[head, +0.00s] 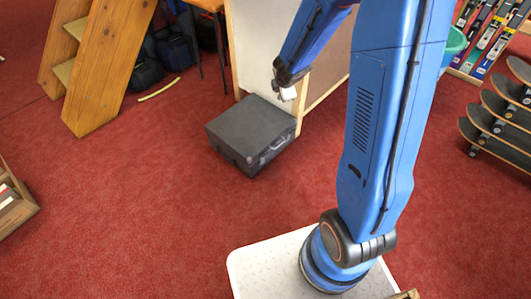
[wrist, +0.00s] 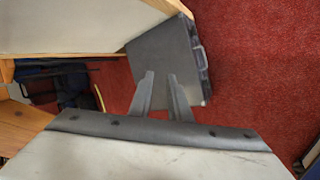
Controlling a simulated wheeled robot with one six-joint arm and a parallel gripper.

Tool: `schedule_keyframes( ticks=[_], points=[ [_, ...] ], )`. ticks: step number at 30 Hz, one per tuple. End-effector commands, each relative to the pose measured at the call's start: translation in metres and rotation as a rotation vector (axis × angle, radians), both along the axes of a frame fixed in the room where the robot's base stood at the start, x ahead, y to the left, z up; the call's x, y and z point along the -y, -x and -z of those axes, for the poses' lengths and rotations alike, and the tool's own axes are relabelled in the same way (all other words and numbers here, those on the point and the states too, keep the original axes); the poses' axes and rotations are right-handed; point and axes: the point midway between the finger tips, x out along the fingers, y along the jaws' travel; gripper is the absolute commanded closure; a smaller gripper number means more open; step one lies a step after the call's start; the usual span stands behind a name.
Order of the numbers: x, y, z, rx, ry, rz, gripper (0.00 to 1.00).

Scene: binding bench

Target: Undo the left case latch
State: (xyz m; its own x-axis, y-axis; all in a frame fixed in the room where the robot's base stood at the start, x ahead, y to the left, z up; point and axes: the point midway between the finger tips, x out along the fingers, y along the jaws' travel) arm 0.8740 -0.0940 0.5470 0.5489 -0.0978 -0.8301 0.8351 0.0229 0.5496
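A dark grey case (head: 250,130) lies flat on the red floor with its lid shut. Its handle (head: 274,148) is on the side facing the lower right. Small fittings sit beside the handle, but the left latch is too small to make out or tell its state. My gripper (head: 286,95) is above the far right part of the case, apart from it. In the wrist view the case (wrist: 165,50) lies beyond the fingertips, its handle (wrist: 199,54) at the right. My gripper (wrist: 161,80) shows a gap between its fingers and holds nothing.
A pale panel with a wooden edge (head: 312,93) stands close behind the case. A wooden stepped stand (head: 108,65) is at the upper left, with dark bags (head: 173,50) beside it. Skateboards (head: 500,125) are racked at the right. The floor in front of the case is clear.

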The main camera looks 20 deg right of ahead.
Motion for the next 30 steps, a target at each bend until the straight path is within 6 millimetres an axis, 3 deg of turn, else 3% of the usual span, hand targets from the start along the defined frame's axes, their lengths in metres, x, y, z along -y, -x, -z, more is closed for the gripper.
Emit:
schedule_keyframes(
  ticks=[1, 6, 13, 18, 30],
  points=[
    [-0.006, -0.001, 0.020, -0.038, 0.003, -0.050, 0.83],
    [-0.027, 0.007, 0.081, -0.165, 0.008, -0.236, 0.83],
    [-0.044, 0.031, 0.150, -0.330, 0.005, -0.443, 0.83],
    [-0.048, 0.044, 0.173, -0.393, 0.004, -0.519, 0.83],
    [-0.051, 0.043, 0.195, -0.405, 0.001, -0.534, 0.83]
  ],
)
